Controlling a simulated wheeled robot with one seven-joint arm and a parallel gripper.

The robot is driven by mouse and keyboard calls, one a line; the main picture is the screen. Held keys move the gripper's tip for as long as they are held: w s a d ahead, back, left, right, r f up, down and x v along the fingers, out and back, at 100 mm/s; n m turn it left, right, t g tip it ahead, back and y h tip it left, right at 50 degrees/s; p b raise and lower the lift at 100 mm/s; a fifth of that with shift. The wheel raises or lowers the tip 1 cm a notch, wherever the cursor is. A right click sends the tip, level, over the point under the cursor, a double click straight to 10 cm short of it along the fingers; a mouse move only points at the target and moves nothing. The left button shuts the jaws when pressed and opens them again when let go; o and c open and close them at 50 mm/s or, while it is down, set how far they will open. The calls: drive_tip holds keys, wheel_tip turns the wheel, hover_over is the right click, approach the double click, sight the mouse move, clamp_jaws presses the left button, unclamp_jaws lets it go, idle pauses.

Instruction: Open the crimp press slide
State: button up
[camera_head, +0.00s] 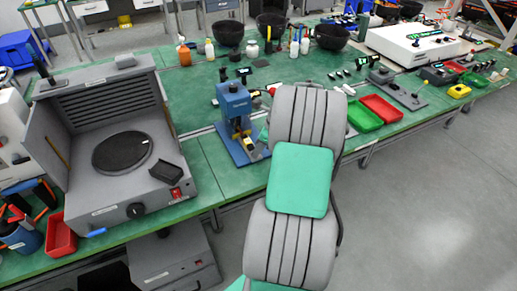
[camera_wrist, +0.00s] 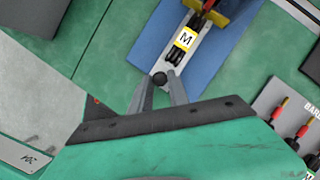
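The crimp press (camera_head: 235,104) is blue and stands on the green bench in the middle of the head view. Its pale slide (camera_wrist: 177,60) shows in the wrist view, with a yellow-edged "M" label on its dark insert. The slide juts out beyond the edge of the blue base. A round black knob (camera_wrist: 159,79) sits at its near end. My gripper (camera_wrist: 159,82) has its two grey fingers close on either side of the knob, with hardly any gap showing. In the head view my arm hides part of the press's right side and the fingertips are not clear.
A grey hot-plate hood (camera_head: 100,183) stands left of the press. A red tray (camera_head: 382,110) and a green tray (camera_head: 362,117) lie to the right. Banana plugs stand on a grey panel (camera_wrist: 290,110) close to my gripper's right.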

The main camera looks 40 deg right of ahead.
clamp_jaws()
idle(0.9)
